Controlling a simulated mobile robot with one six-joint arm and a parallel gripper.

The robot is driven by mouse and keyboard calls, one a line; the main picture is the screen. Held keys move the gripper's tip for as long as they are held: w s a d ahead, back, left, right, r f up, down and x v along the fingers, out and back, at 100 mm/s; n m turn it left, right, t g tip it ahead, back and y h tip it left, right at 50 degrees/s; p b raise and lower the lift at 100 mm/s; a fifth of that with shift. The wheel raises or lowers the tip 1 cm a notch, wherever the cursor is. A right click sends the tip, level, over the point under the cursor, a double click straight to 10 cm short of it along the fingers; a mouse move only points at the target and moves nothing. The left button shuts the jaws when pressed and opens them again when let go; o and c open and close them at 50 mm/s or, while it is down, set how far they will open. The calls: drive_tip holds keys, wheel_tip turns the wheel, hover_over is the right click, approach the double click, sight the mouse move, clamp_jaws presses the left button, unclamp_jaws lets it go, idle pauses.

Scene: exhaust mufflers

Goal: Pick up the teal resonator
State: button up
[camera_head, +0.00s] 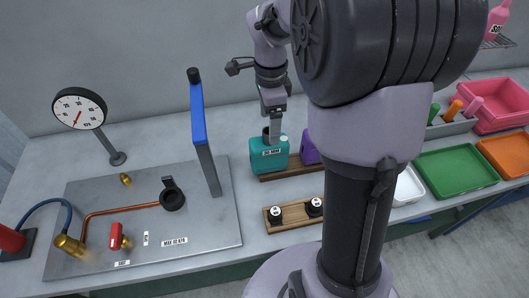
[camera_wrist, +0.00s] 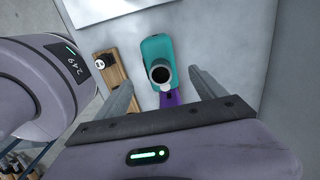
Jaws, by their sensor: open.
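The teal resonator (camera_head: 264,163) stands upright on a wooden base at the middle of the bench, with a pipe neck on top and a label on its front. It also shows in the wrist view (camera_wrist: 157,48), with the round dark pipe opening facing the camera. My gripper (camera_head: 272,130) is above the resonator, pointing down. In the wrist view my gripper (camera_wrist: 160,78) is open, with one finger to each side of the neck and empty space between. Whether the fingertips reach down beside the neck is hard to tell.
A purple resonator (camera_head: 309,149) stands close to the right of the teal one. A small wooden rack (camera_head: 291,226) with two capped items lies in front. A blue-topped post (camera_head: 203,130) rises to the left on a metal plate (camera_head: 90,190). Green tray (camera_head: 455,170) lies right.

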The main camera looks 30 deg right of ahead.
wheel_tip(320, 180, down, 8)
drive_tip(key=b, duration=0.3)
drive_tip(key=shift+w+f, duration=0.1)
drive_tip(key=shift+c, duration=1.1)
drive_tip(key=c, duration=1.1)
wheel_tip(320, 180, up, 10)
drive_tip(key=p, duration=0.4)
drive_tip(key=shift+r, duration=0.2)
